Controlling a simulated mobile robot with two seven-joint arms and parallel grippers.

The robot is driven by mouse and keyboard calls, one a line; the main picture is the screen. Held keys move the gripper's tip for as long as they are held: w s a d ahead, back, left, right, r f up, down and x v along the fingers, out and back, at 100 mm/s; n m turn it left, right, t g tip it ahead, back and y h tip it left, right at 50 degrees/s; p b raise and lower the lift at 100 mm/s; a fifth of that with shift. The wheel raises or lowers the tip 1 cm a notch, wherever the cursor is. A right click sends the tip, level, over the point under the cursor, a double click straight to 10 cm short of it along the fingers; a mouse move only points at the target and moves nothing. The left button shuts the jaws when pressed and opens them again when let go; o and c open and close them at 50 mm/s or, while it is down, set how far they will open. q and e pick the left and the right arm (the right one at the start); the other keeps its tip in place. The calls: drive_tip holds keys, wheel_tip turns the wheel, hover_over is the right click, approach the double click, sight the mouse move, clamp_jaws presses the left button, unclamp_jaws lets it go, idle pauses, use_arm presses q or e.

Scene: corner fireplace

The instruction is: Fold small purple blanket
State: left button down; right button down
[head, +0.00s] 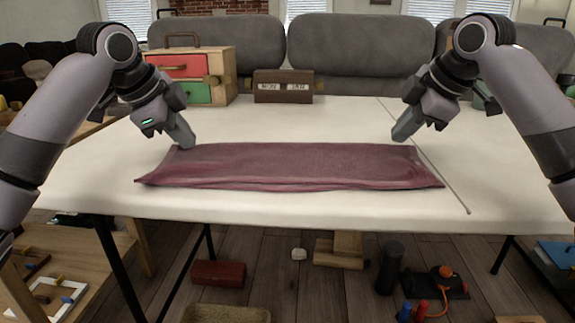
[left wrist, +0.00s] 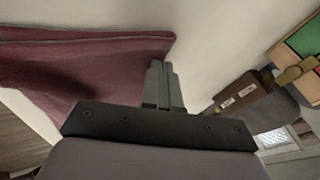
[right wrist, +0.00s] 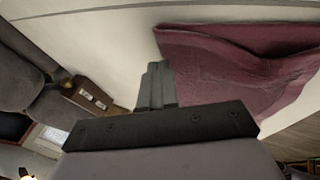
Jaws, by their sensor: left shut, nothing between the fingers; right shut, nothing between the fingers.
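The purple blanket (head: 290,167) lies on the white table as a long, flat strip, folded, with its layered edge facing me. My left gripper (head: 187,142) is shut and empty at the blanket's far left corner. In the left wrist view the shut fingers (left wrist: 160,68) are beside the blanket's corner (left wrist: 90,62). My right gripper (head: 397,137) is shut and empty just behind the blanket's far right corner. In the right wrist view its fingers (right wrist: 156,70) are beside the blanket's edge (right wrist: 235,65). I cannot tell whether either gripper touches the cloth.
On the white table (head: 90,185), a wooden drawer box (head: 194,75) and a small brown calendar block (head: 283,86) stand behind the blanket. Grey sofa cushions (head: 360,45) line the back. A red block (head: 217,273) lies on the floor.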

drive_tip(key=shift+f, duration=0.1)
idle(0.3)
drive_tip(key=shift+f, duration=0.3)
use_arm(q)
drive_tip(key=shift+r, duration=0.1)
use_arm(e)
drive_tip(key=shift+r, duration=0.15)
